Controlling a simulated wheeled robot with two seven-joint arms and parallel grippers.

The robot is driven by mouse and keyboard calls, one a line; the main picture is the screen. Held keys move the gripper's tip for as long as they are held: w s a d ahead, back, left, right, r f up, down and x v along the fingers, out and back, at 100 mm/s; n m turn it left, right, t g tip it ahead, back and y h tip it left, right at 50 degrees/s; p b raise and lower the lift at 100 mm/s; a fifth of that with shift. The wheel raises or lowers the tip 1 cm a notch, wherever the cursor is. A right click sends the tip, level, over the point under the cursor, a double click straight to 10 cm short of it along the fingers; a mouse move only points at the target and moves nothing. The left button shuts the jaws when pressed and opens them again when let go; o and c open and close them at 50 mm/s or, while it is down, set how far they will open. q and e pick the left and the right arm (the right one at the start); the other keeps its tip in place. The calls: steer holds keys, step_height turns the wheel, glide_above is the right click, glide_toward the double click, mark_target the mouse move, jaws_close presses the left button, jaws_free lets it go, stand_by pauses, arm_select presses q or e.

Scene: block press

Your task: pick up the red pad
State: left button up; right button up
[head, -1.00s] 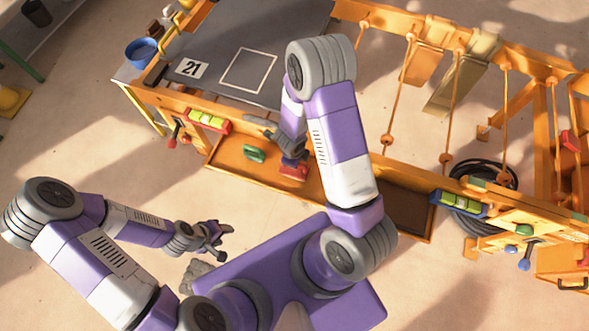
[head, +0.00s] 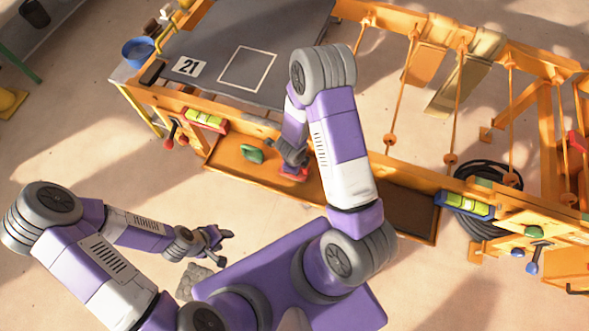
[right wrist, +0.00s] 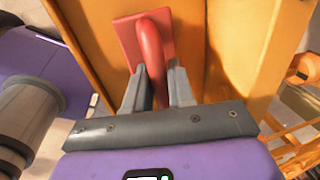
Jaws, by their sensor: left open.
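The red pad (right wrist: 128,38), a flat red plate with a raised red handle, shows in the right wrist view between and beyond my right gripper's fingers (right wrist: 157,84). The fingers lie close against both sides of the handle and look closed on it. In the head view, the red pad (head: 293,174) is at the orange tray, partly hidden under my right gripper (head: 291,157). Whether the pad touches the tray floor cannot be told. My left gripper (head: 220,240) is open and empty, over the floor left of my base.
The orange tray (head: 230,170) also holds a green pad (head: 251,153) to the left. Levels and levers line the orange frame's front edge.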

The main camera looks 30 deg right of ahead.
jaws_close()
step_height(320, 180, up, 10)
steer(key=p, duration=0.6)
steer(key=shift+p, duration=0.3)
